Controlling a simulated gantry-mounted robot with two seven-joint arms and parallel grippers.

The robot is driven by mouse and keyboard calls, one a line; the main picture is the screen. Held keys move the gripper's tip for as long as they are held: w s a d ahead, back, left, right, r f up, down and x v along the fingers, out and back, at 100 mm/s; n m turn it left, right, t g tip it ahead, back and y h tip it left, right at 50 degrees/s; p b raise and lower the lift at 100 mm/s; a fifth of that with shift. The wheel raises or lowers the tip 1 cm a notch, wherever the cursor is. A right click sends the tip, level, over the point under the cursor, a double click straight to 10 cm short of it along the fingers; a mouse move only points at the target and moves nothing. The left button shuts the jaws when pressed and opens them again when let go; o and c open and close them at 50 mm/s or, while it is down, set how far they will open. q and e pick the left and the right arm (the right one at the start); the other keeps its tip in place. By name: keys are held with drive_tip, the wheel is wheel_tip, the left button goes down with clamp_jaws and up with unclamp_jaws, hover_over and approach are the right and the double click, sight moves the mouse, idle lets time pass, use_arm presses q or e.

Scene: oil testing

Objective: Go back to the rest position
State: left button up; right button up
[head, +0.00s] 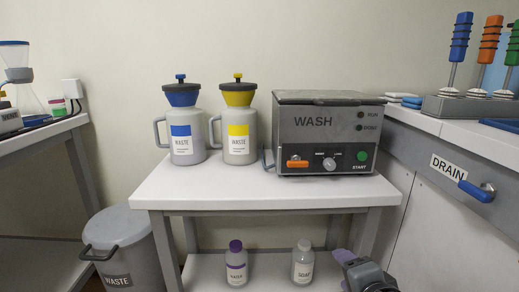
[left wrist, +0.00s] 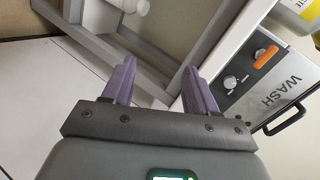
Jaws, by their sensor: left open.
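My left gripper (left wrist: 160,82) is open in the left wrist view, with its two purple fingers spread and nothing between them. In the head view, a dark gripper with a purple finger (head: 345,257) shows at the bottom edge, right of the soap bottle and below the table top. It appears to be the same left gripper, partly cut off by the frame. My right gripper is not in view.
The white table (head: 270,188) carries the WASH machine (head: 325,135), a blue waste jug (head: 186,130) and a yellow waste jug (head: 239,130). A DRAIN counter (head: 445,165) borders the right.

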use_arm(q)
drive_tip(key=s+a+f+n+g+h+p, duration=0.1)
drive_tip(key=s+a+f+n+g+p, duration=0.1)
drive_tip(key=s+a+f+g+p, duration=0.5)
drive_tip(key=s+a+f+n+g+h+p, duration=0.1)
drive_tip(key=s+a+f+n+g+p, duration=0.1)
drive_tip(key=s+a+f+p, duration=0.45)
drive_tip(key=s+a+f+n+g+p, duration=0.25)
drive_tip(key=s+a+n+p, duration=0.25)
drive_tip(key=s+a+p, duration=0.9)
drive_tip(key=s+a+r+n+p, duration=0.1)
drive_tip(key=s+a+r, duration=0.1)
drive_tip(key=a+r, duration=0.15)
drive_tip(key=s+a+r+n, duration=0.1)
drive_tip(key=s+a+r, duration=0.1)
drive_tip(key=a, duration=0.3)
drive_tip(key=w+a+r+n+t+y+p, duration=0.1)
drive_tip(key=w+a+r+n+t, duration=0.15)
drive_tip(key=r, duration=0.45)
wheel_tip(320, 180, up, 36)
drive_tip(key=p, duration=3.6)
drive_tip(key=shift+w+a+m+p, duration=0.2)
drive_tip(key=shift+w+m+p, duration=0.1)
drive_tip(key=shift+m+p, duration=0.15)
